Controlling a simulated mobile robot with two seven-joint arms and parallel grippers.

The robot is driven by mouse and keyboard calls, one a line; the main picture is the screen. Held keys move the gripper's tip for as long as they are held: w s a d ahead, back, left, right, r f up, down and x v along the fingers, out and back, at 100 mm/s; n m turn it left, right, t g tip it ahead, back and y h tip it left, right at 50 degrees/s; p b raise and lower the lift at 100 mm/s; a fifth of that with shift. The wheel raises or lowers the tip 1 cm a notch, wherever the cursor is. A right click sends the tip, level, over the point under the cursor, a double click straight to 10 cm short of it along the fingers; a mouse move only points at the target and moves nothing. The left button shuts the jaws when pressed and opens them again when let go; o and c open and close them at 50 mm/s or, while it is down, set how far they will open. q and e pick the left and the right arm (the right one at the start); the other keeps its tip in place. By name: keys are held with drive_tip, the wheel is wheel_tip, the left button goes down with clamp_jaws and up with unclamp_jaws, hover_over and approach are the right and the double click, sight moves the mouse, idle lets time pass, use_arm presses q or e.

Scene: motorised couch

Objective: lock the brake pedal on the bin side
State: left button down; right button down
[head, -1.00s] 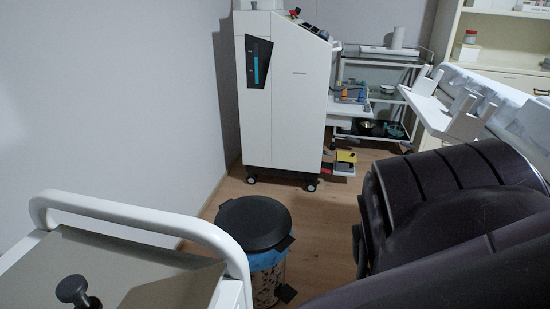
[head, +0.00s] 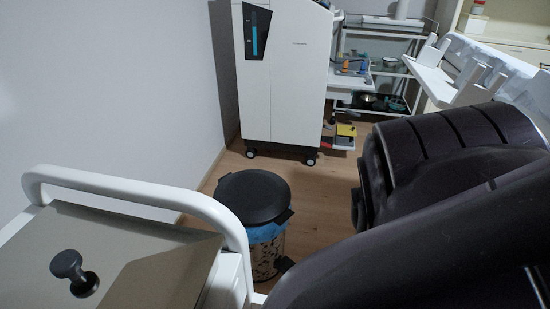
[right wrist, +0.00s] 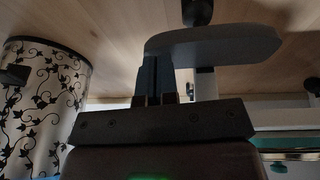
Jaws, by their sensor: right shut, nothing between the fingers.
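In the right wrist view my right gripper (right wrist: 155,65) is shut and empty. Its fingertips are at the left end of a flat grey pedal-like piece (right wrist: 220,45), which looks like the brake pedal. I cannot tell whether they touch it or how far down the pedal is. The dark padded couch (head: 445,165) fills the right of the head view, and its underside is hidden there. The bin (head: 252,196), with a black lid and blue liner, stands left of the couch. Its patterned side (right wrist: 40,105) shows at the left of the wrist view. My left gripper is out of view.
A black wheel-like part (right wrist: 197,12) is just beyond the grey piece. A white-railed cart (head: 130,192) with a black knob is at the front left. A white cabinet on wheels (head: 285,90) and a shelved trolley (head: 375,65) stand behind. Wooden floor is clear around the bin.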

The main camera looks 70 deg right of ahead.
drive_tip(key=shift+s+d+f, duration=0.1)
drive_tip(key=shift+d+f, duration=0.1)
drive_tip(key=shift+f, duration=0.2)
use_arm(q)
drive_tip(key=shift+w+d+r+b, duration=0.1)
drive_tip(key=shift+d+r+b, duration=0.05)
drive_tip(key=shift+b, duration=0.15)
use_arm(e)
drive_tip(key=shift+d+f, duration=0.1)
drive_tip(key=shift+f, duration=0.1)
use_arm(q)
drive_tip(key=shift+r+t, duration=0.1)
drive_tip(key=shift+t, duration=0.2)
